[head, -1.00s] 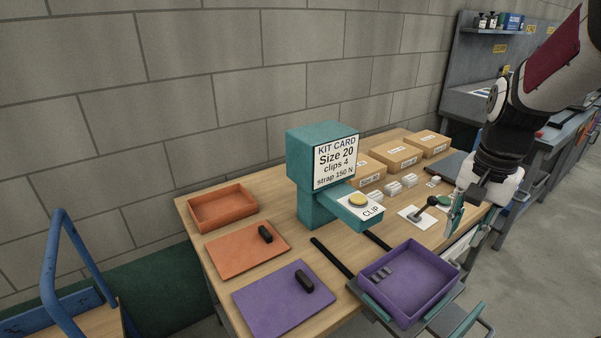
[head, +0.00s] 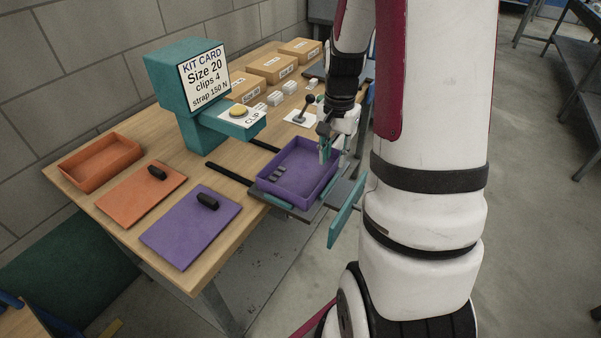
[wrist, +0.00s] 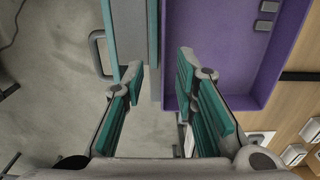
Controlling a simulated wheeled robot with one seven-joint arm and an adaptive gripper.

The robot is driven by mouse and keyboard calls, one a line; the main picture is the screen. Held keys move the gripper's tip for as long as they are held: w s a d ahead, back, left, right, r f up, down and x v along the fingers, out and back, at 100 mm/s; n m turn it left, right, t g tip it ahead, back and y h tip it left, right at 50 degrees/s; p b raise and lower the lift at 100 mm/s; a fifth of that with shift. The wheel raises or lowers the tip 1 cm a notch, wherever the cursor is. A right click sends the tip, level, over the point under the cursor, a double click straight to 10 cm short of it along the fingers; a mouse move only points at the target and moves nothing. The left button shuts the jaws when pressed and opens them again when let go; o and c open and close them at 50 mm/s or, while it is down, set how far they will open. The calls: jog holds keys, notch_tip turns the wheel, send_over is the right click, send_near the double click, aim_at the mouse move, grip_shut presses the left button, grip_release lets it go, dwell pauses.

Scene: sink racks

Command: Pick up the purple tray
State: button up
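The purple tray (head: 308,180) sits on a teal-edged support at the table's front edge and holds several small grey pieces (head: 278,173). It also shows in the wrist view (wrist: 222,60), upper right. My gripper (head: 327,150) is at the tray's right end. In the wrist view my gripper (wrist: 158,78) is open and empty. Its right finger overlaps the tray's side, and its left finger is outside, over the teal edge and floor. The tray's side wall lies between the fingers in the picture. I cannot tell whether the fingertips are below the rim or touching.
A purple panel (head: 180,235) with a black handle lies left of the tray. An orange panel (head: 130,197) and orange tray (head: 90,165) are beyond it. The teal clip stand (head: 188,80) with its kit card rises behind. Cardboard boxes (head: 270,67) line the back.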

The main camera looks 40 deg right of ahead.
aim_at(330, 170)
jog(key=f, duration=0.5)
jog(key=shift+a+f, duration=0.1)
jog(key=shift+a, duration=0.25)
grip_shut()
